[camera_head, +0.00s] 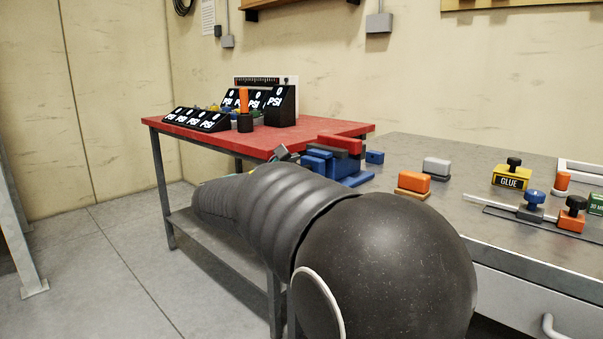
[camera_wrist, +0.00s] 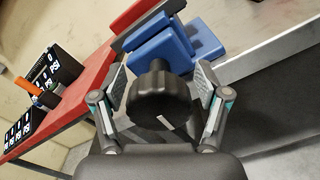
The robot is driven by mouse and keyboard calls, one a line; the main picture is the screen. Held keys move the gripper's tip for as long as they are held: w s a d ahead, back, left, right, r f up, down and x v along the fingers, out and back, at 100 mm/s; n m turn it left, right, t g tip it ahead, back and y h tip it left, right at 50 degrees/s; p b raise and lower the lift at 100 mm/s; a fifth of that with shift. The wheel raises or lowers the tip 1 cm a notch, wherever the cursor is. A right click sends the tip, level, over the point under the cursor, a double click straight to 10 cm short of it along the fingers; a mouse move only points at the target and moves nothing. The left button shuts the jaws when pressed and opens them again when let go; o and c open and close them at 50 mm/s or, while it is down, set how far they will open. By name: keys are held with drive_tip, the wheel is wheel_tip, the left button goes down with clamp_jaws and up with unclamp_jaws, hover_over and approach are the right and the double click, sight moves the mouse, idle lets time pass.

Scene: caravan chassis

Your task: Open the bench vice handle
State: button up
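The bench vice is blue with a red block beside or behind its jaws. In the head view my arm hides the knob and most of my gripper.
The red table (camera_head: 200,131) holds black PSI gauge panels (camera_head: 201,119) and an orange-handled item (camera_head: 244,100). A grey workbench (camera_head: 455,210) on the right carries an orange block (camera_head: 414,182), a yellow glue box (camera_head: 511,177) and clamps (camera_head: 535,200). The floor at left is clear.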

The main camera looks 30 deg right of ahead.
drive_tip(key=shift+a, duration=0.1)
drive_tip(key=v, duration=1.1)
drive_tip(key=shift+s+a, duration=0.15)
drive_tip(key=shift+a, duration=0.25)
